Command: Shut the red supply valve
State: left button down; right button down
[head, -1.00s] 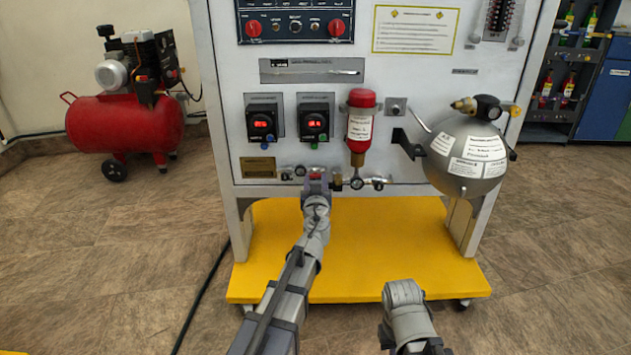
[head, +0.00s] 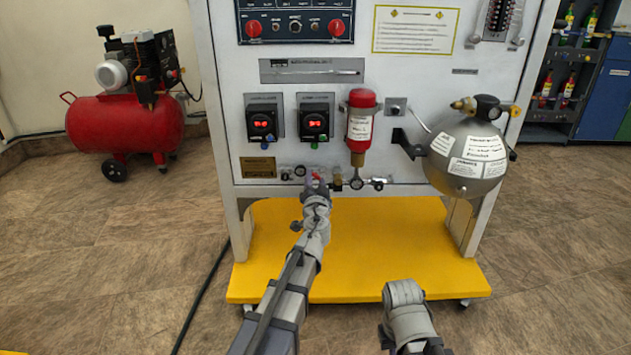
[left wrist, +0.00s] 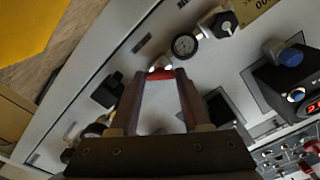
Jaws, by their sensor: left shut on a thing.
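The red supply valve handle (head: 316,175) is low on the white panel, left of the red cylinder's fitting. My left gripper (head: 316,181) reaches it from below and in front. In the left wrist view the red handle (left wrist: 160,74) lies between the two fingertips, and the left gripper (left wrist: 160,80) is shut on it. The jaws and wrist look turned and tilted in the head view. The valve body is mostly hidden behind the gripper.
A small gauge (head: 300,171) sits just left of the valve and another gauge (head: 357,184) to its right. The red cylinder (head: 361,118) and two red-lit displays are above. A grey sphere tank (head: 467,160) juts out at right. The yellow base (head: 385,235) lies below.

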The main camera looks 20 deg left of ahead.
pick_arm(q)
jog(key=m, duration=0.5)
jog(key=shift+m, duration=0.3)
jog(key=m, duration=0.4)
jog(key=shift+m, duration=0.4)
jog(key=shift+c, duration=1.8)
grip_release()
jog(key=v, duration=0.7)
jog(key=shift+s, duration=0.4)
jog(key=shift+d, duration=0.15)
